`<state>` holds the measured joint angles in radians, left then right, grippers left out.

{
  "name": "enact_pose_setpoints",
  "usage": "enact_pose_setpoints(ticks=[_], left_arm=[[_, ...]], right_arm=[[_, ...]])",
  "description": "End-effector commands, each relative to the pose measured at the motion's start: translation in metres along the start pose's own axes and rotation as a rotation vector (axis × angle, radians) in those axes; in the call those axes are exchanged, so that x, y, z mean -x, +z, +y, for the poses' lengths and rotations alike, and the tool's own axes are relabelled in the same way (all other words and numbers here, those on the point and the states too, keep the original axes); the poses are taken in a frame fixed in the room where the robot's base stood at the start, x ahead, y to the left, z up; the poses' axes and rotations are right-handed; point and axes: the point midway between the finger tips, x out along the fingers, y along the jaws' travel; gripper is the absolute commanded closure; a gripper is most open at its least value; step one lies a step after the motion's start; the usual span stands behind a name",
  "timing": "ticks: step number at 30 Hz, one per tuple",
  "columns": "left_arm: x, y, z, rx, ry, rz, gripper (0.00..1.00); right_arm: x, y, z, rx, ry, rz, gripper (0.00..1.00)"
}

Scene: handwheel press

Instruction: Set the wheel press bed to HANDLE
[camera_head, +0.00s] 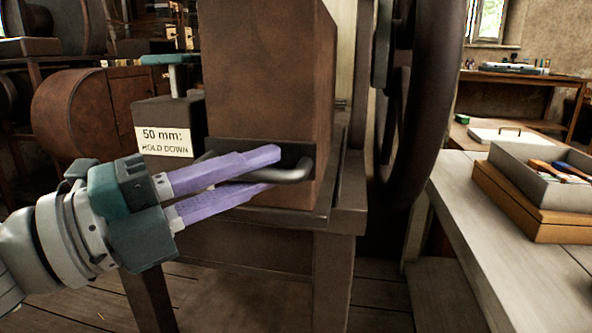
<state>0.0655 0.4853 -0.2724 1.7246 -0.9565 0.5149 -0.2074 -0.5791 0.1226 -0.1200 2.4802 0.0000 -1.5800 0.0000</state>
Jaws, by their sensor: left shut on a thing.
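The press bed block (268,90), a tall brown metal block, stands on a dark bench frame (343,222). A dark metal bar handle (296,172) sticks out from a black plate low on its front. My left gripper (262,170) comes in from the left with its two purple fingers shut on the handle, one finger above and one below the bar. The fingers hide part of the handle. A label (164,142) reading "50 mm: HOLD DOWN" sits on a dark box left of the block. A large dark handwheel (430,90) stands to the right. My right gripper is not in view.
A teal-topped lever (170,60) rises above the labelled box. A pale worktop (460,190) at right holds a grey tray (530,185) of colored tools on a wooden box. A brown drum-shaped machine (85,110) stands at back left. Floor shows below the bench.

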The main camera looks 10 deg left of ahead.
Motion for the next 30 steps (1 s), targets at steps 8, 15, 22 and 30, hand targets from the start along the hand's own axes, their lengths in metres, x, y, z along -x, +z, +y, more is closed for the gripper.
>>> enact_pose_setpoints(ticks=[8,15,22,30], left_arm=[[0.000,0.000,0.000,0.001,0.001,-0.001,0.58],[0.000,0.000,0.000,0.001,0.001,0.000,0.53],[0.019,0.000,0.001,0.002,0.004,-0.001,0.53],[0.073,-0.001,0.001,0.002,0.005,-0.001,0.53]], right_arm=[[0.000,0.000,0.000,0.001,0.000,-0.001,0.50],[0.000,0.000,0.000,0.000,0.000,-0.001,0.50],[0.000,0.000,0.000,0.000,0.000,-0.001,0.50],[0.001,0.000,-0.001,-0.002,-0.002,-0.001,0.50]])
